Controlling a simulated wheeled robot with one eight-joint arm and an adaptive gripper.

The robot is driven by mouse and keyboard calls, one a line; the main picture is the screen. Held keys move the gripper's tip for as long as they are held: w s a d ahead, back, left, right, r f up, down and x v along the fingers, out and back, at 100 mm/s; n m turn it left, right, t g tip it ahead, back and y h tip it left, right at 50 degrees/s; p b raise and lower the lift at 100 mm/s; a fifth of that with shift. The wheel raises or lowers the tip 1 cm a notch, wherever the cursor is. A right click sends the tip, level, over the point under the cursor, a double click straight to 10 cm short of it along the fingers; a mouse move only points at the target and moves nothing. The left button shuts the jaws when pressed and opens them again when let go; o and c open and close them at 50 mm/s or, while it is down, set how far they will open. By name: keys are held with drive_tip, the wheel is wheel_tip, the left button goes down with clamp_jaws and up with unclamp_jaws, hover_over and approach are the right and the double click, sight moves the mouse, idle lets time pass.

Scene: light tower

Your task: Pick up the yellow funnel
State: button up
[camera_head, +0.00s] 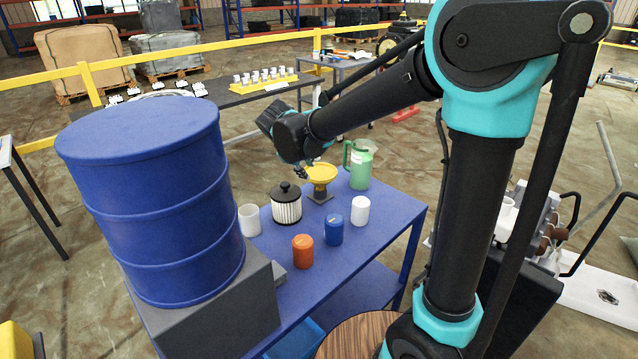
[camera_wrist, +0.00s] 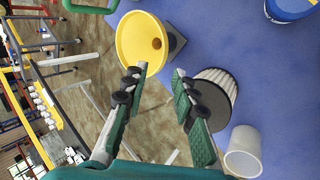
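The yellow funnel (camera_head: 321,173) stands upright on a small grey stand (camera_head: 320,197) on the blue table (camera_head: 272,327). In the wrist view the yellow funnel (camera_wrist: 143,44) lies just beyond the fingertips, mostly past the left finger. My gripper (camera_head: 305,172) is above the table beside the funnel; in the wrist view my gripper (camera_wrist: 160,72) is open with nothing between its fingers. The left finger's tip overlaps the funnel's lower rim in the picture; I cannot tell whether it touches.
A ribbed white filter (camera_head: 286,207) stands close to the funnel, and a green jug (camera_head: 359,164) is behind it. White (camera_head: 360,210), blue (camera_head: 333,229) and orange (camera_head: 302,250) canisters stand in front. A white cup (camera_head: 249,220) and large blue drum (camera_head: 160,200) are left.

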sight(314, 180)
drive_tip(key=x, duration=1)
drive_tip(key=shift+s, duration=0.15)
clamp_jaws()
